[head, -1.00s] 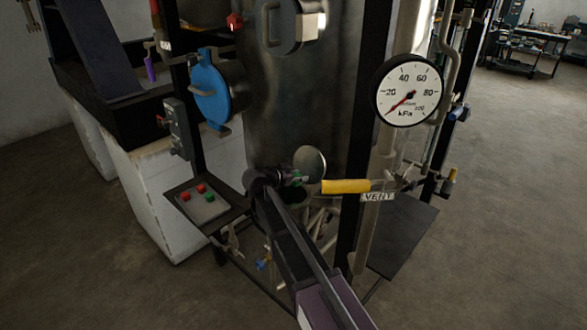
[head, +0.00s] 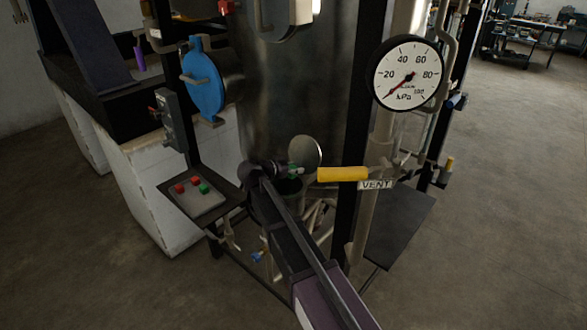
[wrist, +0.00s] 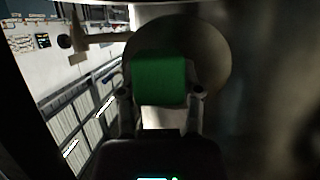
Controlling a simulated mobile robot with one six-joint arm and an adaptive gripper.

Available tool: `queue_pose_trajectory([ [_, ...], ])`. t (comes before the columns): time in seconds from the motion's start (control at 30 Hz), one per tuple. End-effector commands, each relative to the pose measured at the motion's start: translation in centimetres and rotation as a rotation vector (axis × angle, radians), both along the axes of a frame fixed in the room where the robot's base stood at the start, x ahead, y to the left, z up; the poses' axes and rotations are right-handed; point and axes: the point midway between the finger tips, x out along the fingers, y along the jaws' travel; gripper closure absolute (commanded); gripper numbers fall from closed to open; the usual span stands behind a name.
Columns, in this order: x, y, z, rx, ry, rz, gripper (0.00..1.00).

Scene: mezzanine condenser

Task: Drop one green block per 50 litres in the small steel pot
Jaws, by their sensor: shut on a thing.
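My gripper (head: 291,171) is shut on a green block (wrist: 160,80), which fills the middle of the wrist view between the fingertips. In the head view the held block is small, in front of the big steel vessel. A dark, round-rimmed container (head: 290,188), possibly the small steel pot, shows just under the gripper, partly hidden by my arm; its inside is too dark to read. A round metal disc (head: 305,151) stands upright just behind the gripper. Two red blocks (head: 180,188) and one green block (head: 203,188) lie on a grey tray (head: 205,206) at the left.
The tall steel vessel (head: 290,90) rises behind. A yellow-handled lever (head: 342,174) with a VENT tag (head: 375,184) is close right of the gripper. A kPa gauge (head: 408,73), needle near the low end, hangs above. A blue round cover (head: 203,82) sits at left.

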Motion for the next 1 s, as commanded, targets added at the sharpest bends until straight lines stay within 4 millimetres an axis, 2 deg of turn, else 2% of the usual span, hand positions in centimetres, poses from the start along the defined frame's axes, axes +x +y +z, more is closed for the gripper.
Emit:
queue_pose_trajectory([
  [0.1,0.0,0.0,-1.4,0.0,0.0,0.0,0.98],
  [0.43,0.0,0.1,-3.7,0.0,0.0,0.001,0.98],
  [1.0,0.0,0.2,-4.3,0.0,0.0,0.002,0.98],
])
